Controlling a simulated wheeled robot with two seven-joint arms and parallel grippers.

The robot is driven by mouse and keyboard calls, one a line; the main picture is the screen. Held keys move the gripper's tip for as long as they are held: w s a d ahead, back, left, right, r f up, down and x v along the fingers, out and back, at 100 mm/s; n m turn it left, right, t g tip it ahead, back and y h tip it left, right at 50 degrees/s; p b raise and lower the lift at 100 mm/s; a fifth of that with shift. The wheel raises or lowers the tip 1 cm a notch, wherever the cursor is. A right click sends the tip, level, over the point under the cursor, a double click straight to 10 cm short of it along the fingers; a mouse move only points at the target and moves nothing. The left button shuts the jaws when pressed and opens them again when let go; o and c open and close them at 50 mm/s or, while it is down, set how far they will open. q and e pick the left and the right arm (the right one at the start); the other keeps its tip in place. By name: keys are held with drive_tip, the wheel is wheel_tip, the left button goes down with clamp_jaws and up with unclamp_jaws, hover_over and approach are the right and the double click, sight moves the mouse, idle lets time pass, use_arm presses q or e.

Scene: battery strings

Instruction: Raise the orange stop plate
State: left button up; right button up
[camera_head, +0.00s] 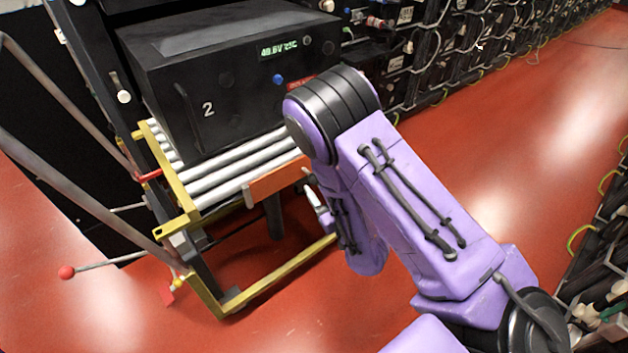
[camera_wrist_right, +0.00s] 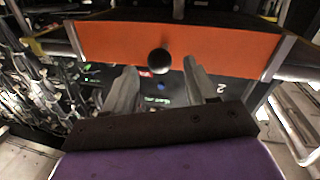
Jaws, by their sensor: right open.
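The orange stop plate (camera_head: 276,180) sits across the front edge of the roller cart, below the big black battery unit. In the right wrist view the orange plate (camera_wrist_right: 222,50) spans the upper part of the picture, with a round black knob (camera_wrist_right: 159,61) on it. My right gripper (camera_wrist_right: 160,78) is open; its two grey fingers point at the plate, one on each side of the knob's line. I cannot tell whether they touch anything. In the head view my purple right arm hides the plate's right end and most of the right gripper (camera_head: 313,197). My left gripper does not show.
The black battery unit (camera_head: 220,88), marked 2, rests on the cart's silver rollers (camera_head: 238,165). The cart's yellow frame (camera_head: 275,275) stands on the red floor. A lever with a red ball (camera_head: 67,272) sticks out left. Battery racks (camera_head: 440,50) line the back; the aisle is clear.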

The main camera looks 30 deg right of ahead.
drive_tip(key=w, duration=0.4)
drive_tip(key=shift+w+d, duration=0.1)
drive_tip(key=shift+d, duration=0.2)
clamp_jaws()
wheel_tip(320, 180, up, 6)
drive_tip(key=p, duration=0.4)
drive_tip(key=shift+f+p, duration=0.1)
drive_tip(key=shift+p, duration=0.3)
drive_tip(key=shift+w+f, duration=0.1)
drive_tip(key=shift+f, duration=0.1)
drive_tip(key=shift+r, duration=0.1)
unclamp_jaws()
